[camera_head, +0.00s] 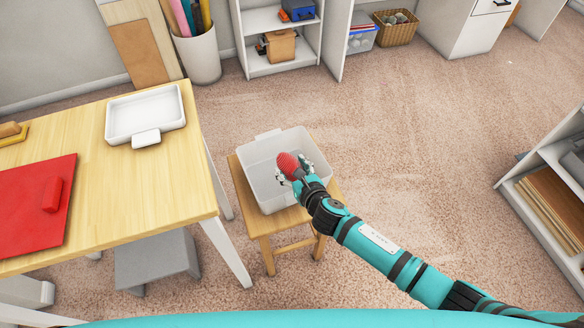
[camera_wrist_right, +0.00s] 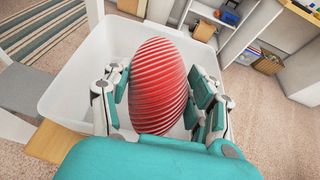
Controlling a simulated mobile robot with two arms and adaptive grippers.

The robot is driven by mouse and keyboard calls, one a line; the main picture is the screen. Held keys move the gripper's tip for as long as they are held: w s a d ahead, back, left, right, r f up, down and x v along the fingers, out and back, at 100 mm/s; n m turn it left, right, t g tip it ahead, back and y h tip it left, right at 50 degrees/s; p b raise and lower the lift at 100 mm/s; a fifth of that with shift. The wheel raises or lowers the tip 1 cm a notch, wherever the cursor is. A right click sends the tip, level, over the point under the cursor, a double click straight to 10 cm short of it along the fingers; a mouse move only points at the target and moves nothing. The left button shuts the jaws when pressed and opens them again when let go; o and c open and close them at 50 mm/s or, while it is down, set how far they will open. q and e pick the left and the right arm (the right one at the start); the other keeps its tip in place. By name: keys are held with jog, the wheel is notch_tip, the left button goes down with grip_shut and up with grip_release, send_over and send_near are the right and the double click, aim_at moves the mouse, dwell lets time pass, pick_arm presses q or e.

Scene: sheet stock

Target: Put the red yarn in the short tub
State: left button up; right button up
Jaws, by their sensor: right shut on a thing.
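The red yarn (camera_head: 288,164) is an oval, ridged ball held at the end of my right arm. My right gripper (camera_head: 291,174) is shut on it, with fingers on both sides of it in the wrist view, where the yarn (camera_wrist_right: 157,85) fills the middle. The short tub (camera_head: 262,160) is a whitish, see-through open bin on a wooden stool. The yarn is over the tub's opening; I cannot tell its exact height against the rim. In the wrist view the tub (camera_wrist_right: 72,88) surrounds the yarn, and its visible floor looks empty. My left gripper is not in view.
The wooden stool (camera_head: 262,224) stands beside a light wood table (camera_head: 110,190). On the table are a white tray (camera_head: 146,112) and a red mat (camera_head: 36,210) with a red block. Shelves (camera_head: 262,62) stand at the back. Carpet (camera_head: 430,130) to the right is clear.

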jog(key=shift+f, duration=0.25)
jog(key=o, duration=1.2)
jog(key=shift+c, duration=0.2)
